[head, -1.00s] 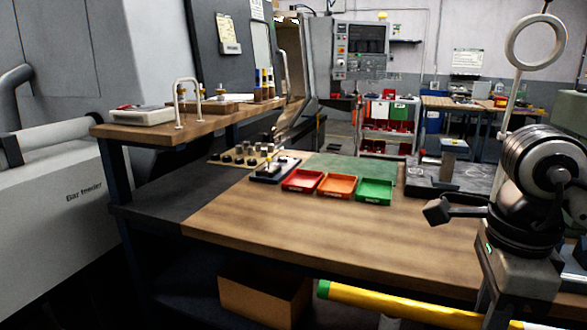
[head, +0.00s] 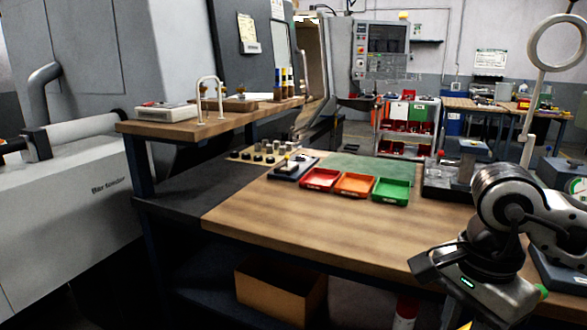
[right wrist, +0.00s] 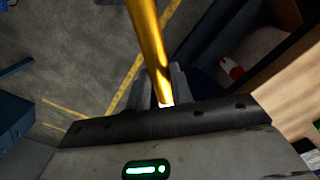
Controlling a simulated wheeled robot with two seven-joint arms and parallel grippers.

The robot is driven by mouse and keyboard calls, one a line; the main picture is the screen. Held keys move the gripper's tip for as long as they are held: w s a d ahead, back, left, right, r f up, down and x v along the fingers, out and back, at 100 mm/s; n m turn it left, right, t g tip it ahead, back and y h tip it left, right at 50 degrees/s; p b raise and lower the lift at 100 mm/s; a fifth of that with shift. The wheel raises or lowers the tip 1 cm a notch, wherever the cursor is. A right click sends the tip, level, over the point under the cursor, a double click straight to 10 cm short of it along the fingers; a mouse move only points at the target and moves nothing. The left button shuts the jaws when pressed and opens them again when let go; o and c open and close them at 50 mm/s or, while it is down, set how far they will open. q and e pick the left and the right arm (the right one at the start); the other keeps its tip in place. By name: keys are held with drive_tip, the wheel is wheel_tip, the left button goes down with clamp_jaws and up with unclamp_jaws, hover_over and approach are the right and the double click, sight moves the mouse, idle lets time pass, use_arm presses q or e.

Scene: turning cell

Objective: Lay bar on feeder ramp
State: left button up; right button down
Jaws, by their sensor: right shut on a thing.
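The bar is yellow. In the right wrist view the bar (right wrist: 152,45) runs up from between the fingers of my right gripper (right wrist: 160,88), which is shut on it. In the head view my right gripper (head: 478,290) is at the lower right, beside the bench's front edge. I cannot make out a ramp clearly. My left gripper is not in view.
The wooden bench (head: 300,225) has a clear front half. Red (head: 320,179), orange (head: 354,185) and green (head: 391,190) trays stand on it. A raised shelf (head: 180,130) stands between bench and feeder. A cardboard box (head: 280,292) is below. A red-and-white object (head: 405,310) is on the floor.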

drive_tip(key=w+a+f+n, duration=0.3)
drive_tip(key=a+f+n, duration=0.2)
drive_tip(key=n, duration=0.9)
wheel_tip(320, 180, down, 2)
drive_tip(key=shift+w+a+f, duration=0.1)
drive_tip(key=shift+w+a, duration=0.05)
drive_tip(key=shift+a, duration=0.05)
drive_tip(key=shift+d, duration=0.15)
